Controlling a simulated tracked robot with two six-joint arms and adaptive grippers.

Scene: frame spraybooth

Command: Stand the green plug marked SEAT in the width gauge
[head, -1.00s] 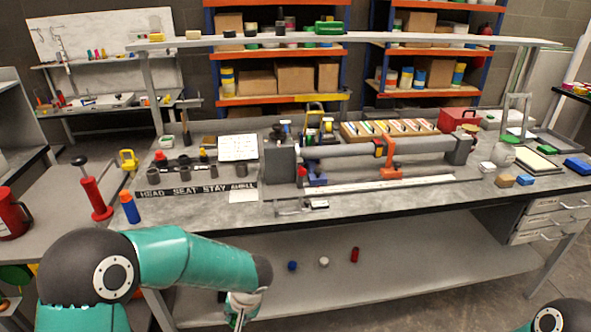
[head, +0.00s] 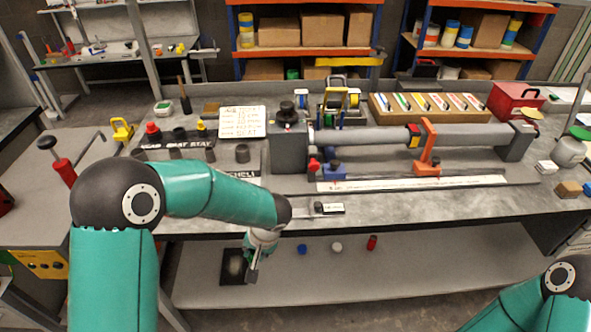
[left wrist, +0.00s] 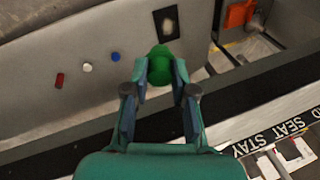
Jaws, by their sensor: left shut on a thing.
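My left gripper (head: 252,274) hangs in front of the bench's near edge, above the lower shelf. In the left wrist view its fingers (left wrist: 160,78) are shut on a green plug (left wrist: 160,60), held clear of any surface. The plug's marking does not show. A strip lettered HEAD, SEAT, STAY, SHELL (head: 176,154) lies on the bench's left part; SEAT also reads in the wrist view (left wrist: 287,128). A small metal device with a white label (head: 328,208) sits at the front edge; I cannot tell whether it is the width gauge. My right gripper is out of view.
A long grey tube fixture (head: 365,138) fills the bench's middle, with a white rule (head: 410,183) before it. Dark and coloured plugs (head: 180,134) stand at the left. The lower shelf (head: 340,280) carries blue, white and red caps and a black plate (head: 233,267).

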